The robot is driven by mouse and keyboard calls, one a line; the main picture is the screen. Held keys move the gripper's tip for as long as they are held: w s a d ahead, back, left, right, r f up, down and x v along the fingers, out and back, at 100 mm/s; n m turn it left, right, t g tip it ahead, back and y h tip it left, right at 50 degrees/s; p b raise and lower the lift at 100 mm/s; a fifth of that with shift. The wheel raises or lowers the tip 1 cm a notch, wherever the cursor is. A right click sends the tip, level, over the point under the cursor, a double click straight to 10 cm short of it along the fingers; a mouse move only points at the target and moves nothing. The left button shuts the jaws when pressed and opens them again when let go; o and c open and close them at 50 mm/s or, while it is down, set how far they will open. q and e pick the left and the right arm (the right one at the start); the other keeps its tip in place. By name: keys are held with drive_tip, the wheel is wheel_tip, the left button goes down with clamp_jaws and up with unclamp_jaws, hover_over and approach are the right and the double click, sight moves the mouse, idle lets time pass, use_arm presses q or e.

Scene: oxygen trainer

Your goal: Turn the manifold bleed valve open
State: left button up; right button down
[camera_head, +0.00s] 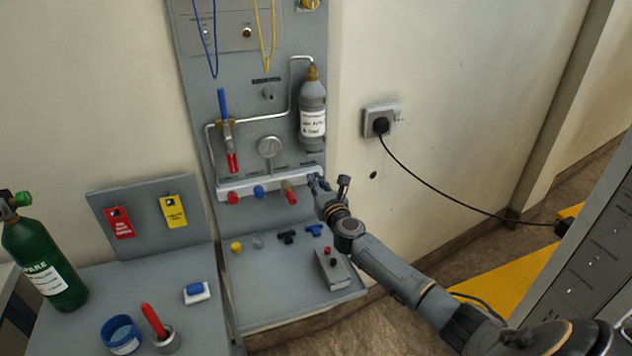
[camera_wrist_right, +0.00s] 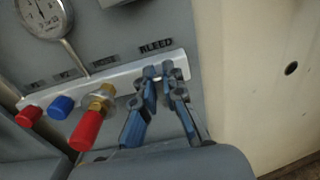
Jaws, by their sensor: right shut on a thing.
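The manifold (camera_head: 262,184) is a pale bar low on the grey wall panel. It also fills the middle of the right wrist view (camera_wrist_right: 72,90), with the word BLEED on the panel above its right end. My right gripper (camera_head: 318,182) is at that right end. In the wrist view its blue-grey fingers (camera_wrist_right: 158,78) are closed around the bleed valve, which they hide almost wholly, so its handle angle cannot be told. A red-handled valve with a brass body (camera_head: 289,193) sits just left of the gripper. My left gripper is out of view.
Red (camera_head: 233,198) and blue (camera_head: 259,192) knobs line the manifold further left. A gauge (camera_head: 270,147) and a grey bottle (camera_head: 313,108) are above. A tray (camera_head: 262,310) with small fittings and a grey box (camera_head: 332,270) lies below. A black cable (camera_head: 440,200) hangs at right.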

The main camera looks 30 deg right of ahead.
drive_tip(key=shift+a+r+n+p, duration=0.1)
drive_tip(key=shift+a+n+p, duration=0.05)
drive_tip(key=shift+n+p, duration=0.95)
wheel_tip(320, 180, down, 3)
drive_tip(key=n+p, duration=0.4)
drive_tip(key=n, duration=2.6)
drive_tip(key=shift+r+p, duration=0.2)
drive_tip(key=shift+p, duration=0.15)
drive_tip(key=shift+n, duration=2)
